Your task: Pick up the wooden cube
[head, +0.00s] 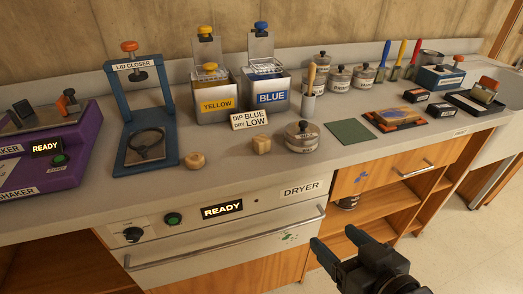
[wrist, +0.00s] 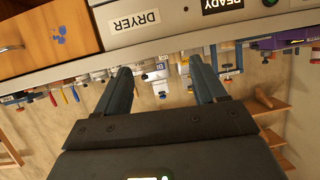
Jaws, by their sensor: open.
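The wooden cube (head: 261,145) sits on the grey counter, in front of the small "DIP BLUE DRY LOW" sign (head: 250,120). A round wooden piece (head: 195,160) lies to its left, and a lidded metal tin (head: 302,136) stands close to its right. My gripper (head: 332,248) is in front of the counter at the lower right of the head view, below the counter top and apart from the cube. In the wrist view my gripper (wrist: 160,82) has its two blue fingers spread wide with nothing held between them. I cannot make out the cube in the wrist view.
Yellow (head: 215,100) and blue (head: 270,95) dip tanks stand behind the cube. The blue lid closer (head: 147,120) and purple shaker (head: 40,155) are at left. A green mat (head: 349,131) lies right of the tin. The dryer front (head: 220,225) and open shelves are below the counter.

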